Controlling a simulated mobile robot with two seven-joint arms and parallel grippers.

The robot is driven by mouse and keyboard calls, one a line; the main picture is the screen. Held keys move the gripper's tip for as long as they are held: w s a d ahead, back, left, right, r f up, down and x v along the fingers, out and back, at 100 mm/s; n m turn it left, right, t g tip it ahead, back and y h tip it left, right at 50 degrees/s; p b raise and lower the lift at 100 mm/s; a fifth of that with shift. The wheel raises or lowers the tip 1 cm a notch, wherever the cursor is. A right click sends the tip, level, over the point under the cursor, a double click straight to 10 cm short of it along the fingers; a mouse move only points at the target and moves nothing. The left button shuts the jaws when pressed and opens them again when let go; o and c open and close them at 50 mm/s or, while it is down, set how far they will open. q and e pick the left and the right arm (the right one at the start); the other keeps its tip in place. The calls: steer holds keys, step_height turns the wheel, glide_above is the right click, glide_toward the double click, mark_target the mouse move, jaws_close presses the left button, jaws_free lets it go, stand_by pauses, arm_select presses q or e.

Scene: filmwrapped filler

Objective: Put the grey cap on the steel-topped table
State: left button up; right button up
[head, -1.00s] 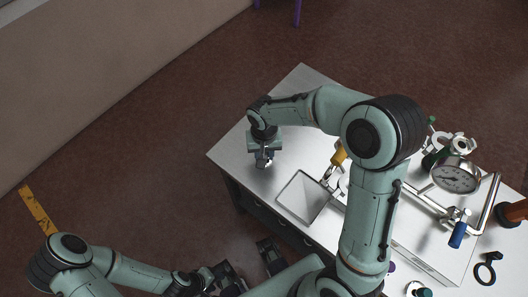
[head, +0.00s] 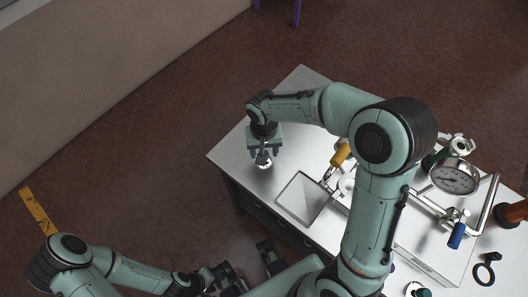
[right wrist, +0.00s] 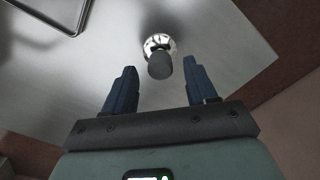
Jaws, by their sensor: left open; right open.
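The grey cap (right wrist: 160,66) is a dark grey cylinder on a shiny round base. It stands on the steel-topped table (head: 228,150) near the left corner, and shows small in the head view (head: 264,162). My right gripper (head: 264,153) is above it with its blue fingers spread. In the right wrist view a gap shows on each side between the cap and the fingers. My left gripper (head: 210,275) is low in the head view, off the table, small and dark against the floor; its fingers are hard to make out.
A square tray (head: 303,198) lies right of the cap. Beyond it are a yellow-handled part (head: 341,154), a pressure gauge (head: 456,177) on steel piping, a blue-handled valve (head: 458,234) and a black ring (head: 486,269). My right arm hides the table's middle. The far corner is clear.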

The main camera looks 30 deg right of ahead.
step_height(320, 180, up, 10)
steer(key=p, duration=0.1)
steer(key=shift+f, duration=0.25)
stand_by(0.4)
